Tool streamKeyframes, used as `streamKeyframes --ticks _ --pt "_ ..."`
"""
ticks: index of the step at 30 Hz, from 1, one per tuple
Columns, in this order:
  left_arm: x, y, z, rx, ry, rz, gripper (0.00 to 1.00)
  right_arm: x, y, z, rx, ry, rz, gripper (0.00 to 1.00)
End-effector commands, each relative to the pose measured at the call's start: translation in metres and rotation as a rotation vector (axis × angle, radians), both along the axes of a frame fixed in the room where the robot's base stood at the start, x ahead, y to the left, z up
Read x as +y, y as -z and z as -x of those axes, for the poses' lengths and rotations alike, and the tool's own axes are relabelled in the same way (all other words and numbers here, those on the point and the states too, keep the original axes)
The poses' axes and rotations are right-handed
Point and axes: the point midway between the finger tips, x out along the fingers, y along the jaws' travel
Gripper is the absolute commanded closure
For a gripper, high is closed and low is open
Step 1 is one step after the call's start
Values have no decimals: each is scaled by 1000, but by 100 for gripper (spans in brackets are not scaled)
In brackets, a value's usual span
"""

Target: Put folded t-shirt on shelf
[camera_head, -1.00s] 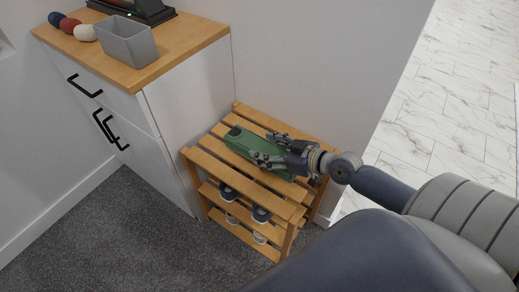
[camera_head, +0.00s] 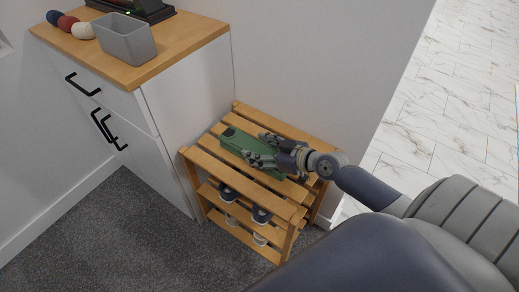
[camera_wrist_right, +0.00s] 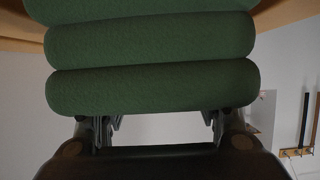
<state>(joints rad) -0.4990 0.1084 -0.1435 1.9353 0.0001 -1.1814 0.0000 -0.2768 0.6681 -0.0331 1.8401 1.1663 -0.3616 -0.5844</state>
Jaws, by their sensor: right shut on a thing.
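The folded t-shirt (camera_head: 238,143) is green and lies over the top of a slatted wooden shelf (camera_head: 206,164) in the head view. My right gripper (camera_head: 262,148) is shut on the near right part of the t-shirt. In the right wrist view, the thick green folds of the t-shirt (camera_wrist_right: 150,85) fill the upper middle, just beyond the fingers of the gripper. Whether the t-shirt rests on the slats or is just above them, I cannot tell. My left gripper is out of view.
Shoes (camera_head: 261,214) stand on the lower shelf levels. A white cabinet (camera_head: 190,110) with a wooden top stands just left of the shelf. A grey bin (camera_head: 126,42) and several coloured balls (camera_head: 68,23) sit on it. A wall is behind; carpet lies in front.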

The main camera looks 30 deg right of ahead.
Motion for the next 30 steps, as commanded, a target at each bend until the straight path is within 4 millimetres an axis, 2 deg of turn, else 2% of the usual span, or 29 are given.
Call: streamKeyframes --ticks 12,13,15,30 --pt "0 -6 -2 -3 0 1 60 0 2 0 -1 0 0 70" --pt "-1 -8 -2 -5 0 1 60 0 2 0 0 0 0 35" --pt "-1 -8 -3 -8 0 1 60 0 2 0 0 0 0 22" --pt "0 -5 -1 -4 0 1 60 0 -1 0 0 0 -1 22"
